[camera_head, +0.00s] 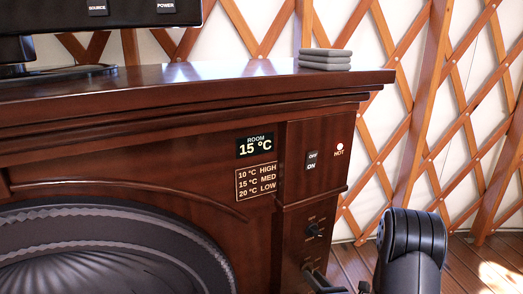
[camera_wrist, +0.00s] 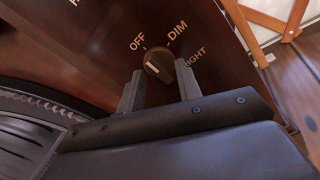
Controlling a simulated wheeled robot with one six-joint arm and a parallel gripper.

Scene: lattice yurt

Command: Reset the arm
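My gripper (camera_wrist: 160,72) is open in the wrist view, its two dark fingers apart. A round dark knob (camera_wrist: 158,62) shows between and just beyond the fingertips, with a gap on either side. It is marked OFF, DIM and a partly hidden word ending in IGHT. A pale mark shows on the knob; I cannot tell for certain which label it points to. In the head view, my gripper (camera_head: 338,281) is at the bottom edge, close to the lower front of the wooden fireplace cabinet (camera_head: 210,120). My black arm stands at the lower right.
Another knob (camera_head: 313,230) sits higher on the cabinet's side panel. Above it are an OFF/ON switch (camera_head: 312,160) and a red light (camera_head: 340,147) marked HOT. Grey stacked slabs (camera_head: 325,59) rest on the mantel. Lattice wall (camera_head: 440,110) and wood floor lie to the right.

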